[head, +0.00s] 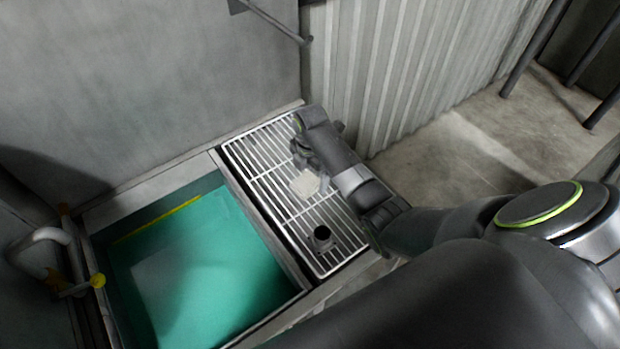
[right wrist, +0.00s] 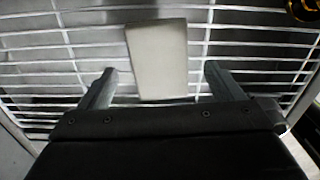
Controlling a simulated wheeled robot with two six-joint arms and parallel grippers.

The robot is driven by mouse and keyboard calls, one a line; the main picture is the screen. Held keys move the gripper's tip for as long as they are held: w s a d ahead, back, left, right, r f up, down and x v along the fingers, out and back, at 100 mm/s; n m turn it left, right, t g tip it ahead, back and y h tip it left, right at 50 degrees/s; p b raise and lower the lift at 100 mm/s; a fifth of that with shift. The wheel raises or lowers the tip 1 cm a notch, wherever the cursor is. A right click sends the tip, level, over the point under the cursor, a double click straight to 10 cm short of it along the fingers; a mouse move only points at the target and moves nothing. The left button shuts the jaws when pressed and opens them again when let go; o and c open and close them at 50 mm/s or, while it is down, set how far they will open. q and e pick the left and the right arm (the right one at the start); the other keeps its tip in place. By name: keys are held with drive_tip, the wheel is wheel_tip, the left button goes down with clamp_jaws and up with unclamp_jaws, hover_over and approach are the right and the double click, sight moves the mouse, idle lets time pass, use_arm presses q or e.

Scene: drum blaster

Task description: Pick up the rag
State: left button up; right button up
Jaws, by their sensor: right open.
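The rag is a small off-white rectangular piece (head: 305,184) lying on the wire rack in the head view. In the right wrist view the rag (right wrist: 158,58) lies in the upper middle, between the lines of the two fingers. My right gripper (head: 300,165) is over the rack, at the rag's far side in the head view. In the right wrist view its fingers (right wrist: 155,80) are spread apart with nothing held between them. How high it is above the rag I cannot tell. My left gripper is not in view.
The wire rack (head: 262,178) has a small dark cylinder (head: 322,239) near its front end. Left of it is a basin with a green bottom (head: 215,270). A corrugated wall (head: 400,70) rises behind the rack.

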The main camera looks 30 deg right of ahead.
drive_tip(key=shift+f, duration=0.8)
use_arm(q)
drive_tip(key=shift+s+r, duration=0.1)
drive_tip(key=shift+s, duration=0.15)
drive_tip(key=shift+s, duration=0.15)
use_arm(e)
drive_tip(key=c, duration=1.1)
drive_tip(key=shift+o, duration=0.2)
drive_tip(key=shift+r, duration=0.1)
